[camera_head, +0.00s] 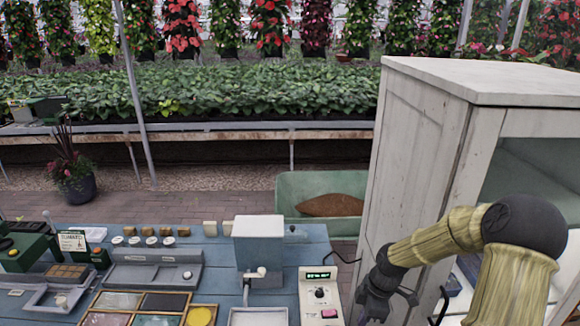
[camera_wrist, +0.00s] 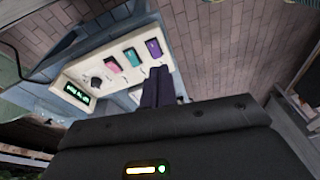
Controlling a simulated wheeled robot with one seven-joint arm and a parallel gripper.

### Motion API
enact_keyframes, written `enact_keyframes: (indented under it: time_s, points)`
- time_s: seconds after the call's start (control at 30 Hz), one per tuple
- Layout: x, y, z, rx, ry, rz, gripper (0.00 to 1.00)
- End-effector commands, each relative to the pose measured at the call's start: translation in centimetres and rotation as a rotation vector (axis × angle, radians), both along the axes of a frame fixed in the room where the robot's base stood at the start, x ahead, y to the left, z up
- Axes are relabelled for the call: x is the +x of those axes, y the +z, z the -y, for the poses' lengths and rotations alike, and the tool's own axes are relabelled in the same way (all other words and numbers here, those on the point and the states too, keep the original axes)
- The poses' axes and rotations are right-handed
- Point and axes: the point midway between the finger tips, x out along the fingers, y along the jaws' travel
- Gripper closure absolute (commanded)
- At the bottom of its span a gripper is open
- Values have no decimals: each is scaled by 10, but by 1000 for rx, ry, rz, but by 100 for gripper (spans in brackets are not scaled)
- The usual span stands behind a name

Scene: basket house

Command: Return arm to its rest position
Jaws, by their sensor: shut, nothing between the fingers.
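My gripper (camera_head: 372,300) hangs from my bent arm at the lower right, in front of the pale cabinet and beside the table's right end. In the wrist view its two dark fingers (camera_wrist: 160,88) are together with nothing between them. The fingers overlap the edge of a white control box (camera_wrist: 118,62) in that view, and I cannot tell whether they touch it. The box has a green-lit display, a dark knob and pink, teal and purple buttons. In the head view the same box (camera_head: 318,296) stands just left of my gripper.
A tall weathered cabinet (camera_head: 420,150) with an open front stands close to my arm. The blue table (camera_head: 215,262) holds a grey device (camera_head: 258,240), trays and several small knobs. A green bin (camera_head: 300,186) stands behind it. Brick floor (camera_head: 140,205) lies open toward the plant bed.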

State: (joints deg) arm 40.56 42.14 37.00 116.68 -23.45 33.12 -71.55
Motion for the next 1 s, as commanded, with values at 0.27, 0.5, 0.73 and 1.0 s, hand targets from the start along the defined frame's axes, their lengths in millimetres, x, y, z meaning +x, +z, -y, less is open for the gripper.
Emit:
enact_keyframes:
  time_s: [0.27,0.5,0.73,1.0]
  points:
    - [-45,42,-27,-147,-430,-33,100]
    - [-85,82,-43,-166,-876,19,100]
    - [-122,113,-55,-68,-1288,62,100]
    - [-133,119,-58,-16,-1428,61,100]
